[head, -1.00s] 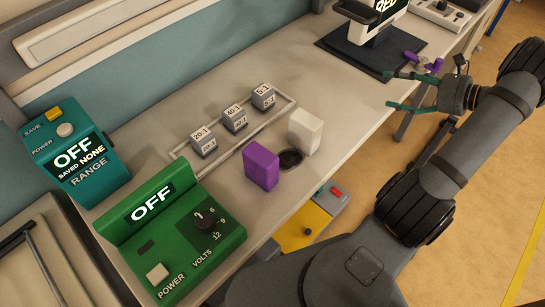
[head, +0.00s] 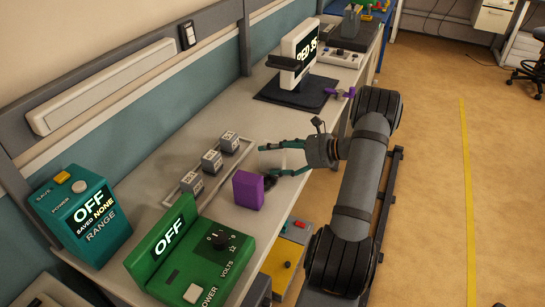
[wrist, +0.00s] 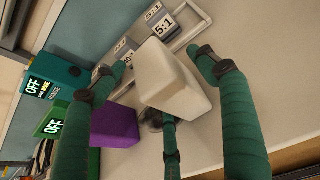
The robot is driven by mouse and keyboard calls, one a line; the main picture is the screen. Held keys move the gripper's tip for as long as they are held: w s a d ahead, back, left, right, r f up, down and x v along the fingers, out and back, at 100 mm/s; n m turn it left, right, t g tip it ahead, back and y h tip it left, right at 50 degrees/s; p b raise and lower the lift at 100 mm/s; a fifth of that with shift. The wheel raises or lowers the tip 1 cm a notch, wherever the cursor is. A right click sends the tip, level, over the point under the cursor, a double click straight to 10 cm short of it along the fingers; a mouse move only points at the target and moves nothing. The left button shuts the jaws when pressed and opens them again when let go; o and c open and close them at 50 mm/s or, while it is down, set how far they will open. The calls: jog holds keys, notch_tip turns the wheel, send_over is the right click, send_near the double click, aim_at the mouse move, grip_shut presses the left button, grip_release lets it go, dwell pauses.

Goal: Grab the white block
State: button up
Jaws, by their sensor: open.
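The white block (wrist: 172,78) stands on the bench in the wrist view, between the spread green fingers of my gripper (wrist: 160,61). Bench surface or gaps show between it and the outer fingers, and a third finger shows below it, partly overlapped by the block. In the head view my gripper (head: 266,160) is open beside the purple block, and I cannot clearly make out the white block there. Contact with the block cannot be told.
A purple block (head: 248,190) stands close by, and also shows in the wrist view (wrist: 113,127). A dark round spot (head: 270,181) lies beside it. Grey ratio cubes (head: 212,161) stand in a pale frame. The green volts box (head: 200,257) and teal range box (head: 85,215) are to the left.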

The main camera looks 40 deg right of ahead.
jog(key=shift+w+a+f, duration=0.15)
jog(key=shift+w+a, duration=0.05)
jog(key=shift+w, duration=0.05)
jog(key=shift+c, duration=0.6)
jog(key=c, duration=1.1)
jog(key=shift+c, duration=0.6)
